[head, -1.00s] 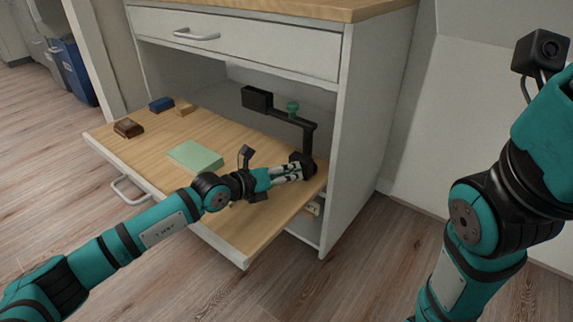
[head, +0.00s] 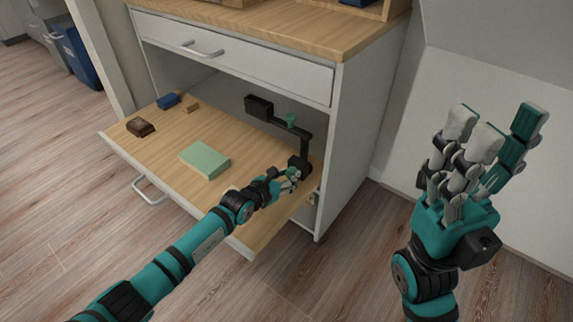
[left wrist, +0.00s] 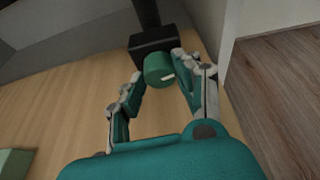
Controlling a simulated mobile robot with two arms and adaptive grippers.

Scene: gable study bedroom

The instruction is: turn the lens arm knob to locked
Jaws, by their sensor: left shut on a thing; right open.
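A black lens arm (head: 305,147) stands upright at the right end of the pull-out wooden shelf (head: 160,150) and reaches left to a black box-shaped head (head: 259,107). The green lens arm knob with a white mark (left wrist: 158,68) sits on the black block at its foot. My left gripper (head: 289,180) is at this knob, shut on it, with fingers on both sides in the left wrist view. The mark points right and slightly up there; its setting cannot be read. My right gripper (head: 485,125) is open and empty, fingers up, right of the cabinet.
A light green block (head: 204,160), a brown object (head: 140,126), a blue block (head: 168,101) and a small wooden block (head: 193,108) lie on the shelf. The cabinet side (head: 350,160) is close right.

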